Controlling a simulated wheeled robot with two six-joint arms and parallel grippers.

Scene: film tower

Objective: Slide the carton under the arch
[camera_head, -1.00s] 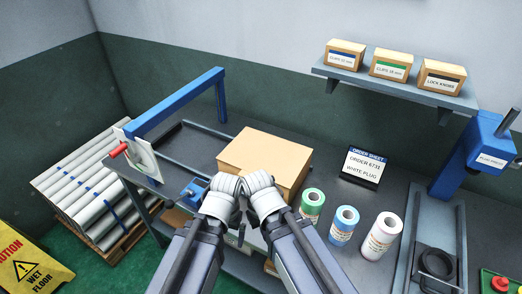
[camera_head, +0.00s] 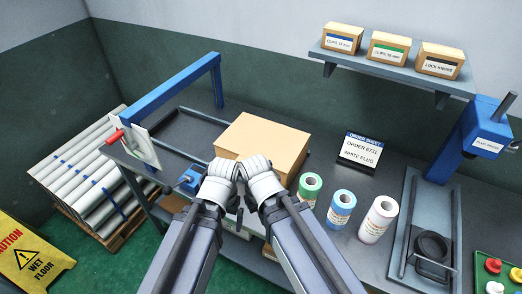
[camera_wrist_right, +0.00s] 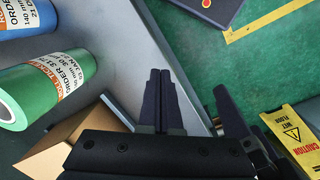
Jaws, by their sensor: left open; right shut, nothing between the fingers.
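The tan carton (camera_head: 262,138) lies on the grey bench, to the right of the blue arch (camera_head: 175,88) and apart from it. The arch spans the bench from front to back, with a white plate and red handle at its near end. My left gripper (camera_head: 233,206) is at the carton's near side, mostly hidden by my wrists; whether it touches the carton cannot be told. In the right wrist view my right gripper (camera_wrist_right: 160,92) is shut and empty, over the bench's front edge. Part of the carton (camera_wrist_right: 55,150) shows at lower left there.
Green (camera_head: 309,188), blue (camera_head: 341,208) and white (camera_head: 378,218) label rolls stand right of the carton. An order sheet stand (camera_head: 363,152) is behind them. A plug press (camera_head: 480,135) is at the right. A blue device (camera_head: 190,180) sits on the near left edge. The bench under the arch looks clear.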

